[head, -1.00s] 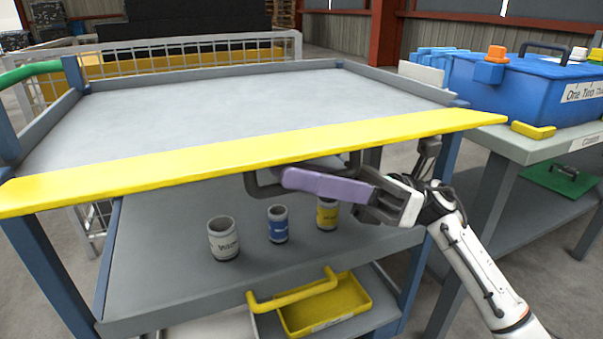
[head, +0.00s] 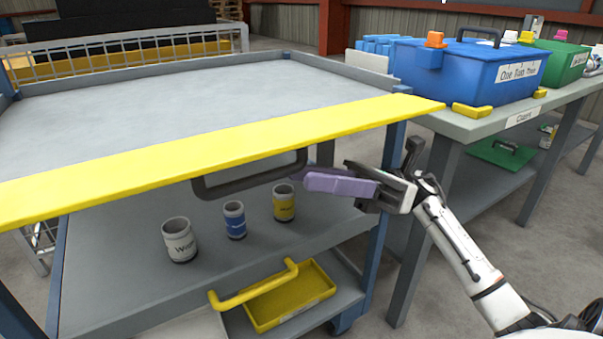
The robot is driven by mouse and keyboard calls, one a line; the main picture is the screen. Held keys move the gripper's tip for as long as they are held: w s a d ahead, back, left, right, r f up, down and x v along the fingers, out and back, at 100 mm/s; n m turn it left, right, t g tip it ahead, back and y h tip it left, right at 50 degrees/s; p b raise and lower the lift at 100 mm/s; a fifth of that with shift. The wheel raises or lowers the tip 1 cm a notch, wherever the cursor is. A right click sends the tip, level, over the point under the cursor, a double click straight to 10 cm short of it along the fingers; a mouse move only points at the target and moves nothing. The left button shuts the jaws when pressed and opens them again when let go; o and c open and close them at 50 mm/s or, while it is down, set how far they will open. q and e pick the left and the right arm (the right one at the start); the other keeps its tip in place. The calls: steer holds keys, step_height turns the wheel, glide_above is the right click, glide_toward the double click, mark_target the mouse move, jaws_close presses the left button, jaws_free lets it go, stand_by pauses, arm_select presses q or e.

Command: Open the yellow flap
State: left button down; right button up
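The yellow flap (head: 215,152) is a long flat panel along the front edge of the cart's top, lying nearly level. Its black bar handle (head: 235,187) hangs beneath the flap's underside. My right gripper (head: 308,180), with purple fingers, is just right of the handle, below the flap's right part. Its two fingers look parted, one partly hidden behind the other, with nothing seen between them. The fingertips are close to the handle's right end; whether they touch it I cannot tell. My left gripper is out of view.
On the cart's middle shelf stand a white can (head: 179,241), a blue can (head: 234,220) and a yellow-labelled can (head: 284,203). A yellow tray (head: 290,297) sits lower. A side table at right holds a blue box (head: 465,72) and a green box (head: 560,62). The cart's top (head: 170,103) is bare.

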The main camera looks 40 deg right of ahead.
steer(key=shift+s, duration=0.1)
steer(key=w+b+v, duration=0.2)
steer(key=b+v, duration=0.1)
steer(key=v, duration=0.9)
steer(key=shift+w+d, duration=0.3)
steer(key=shift+w, duration=0.1)
stand_by(0.5)
steer(key=shift+r, duration=0.15)
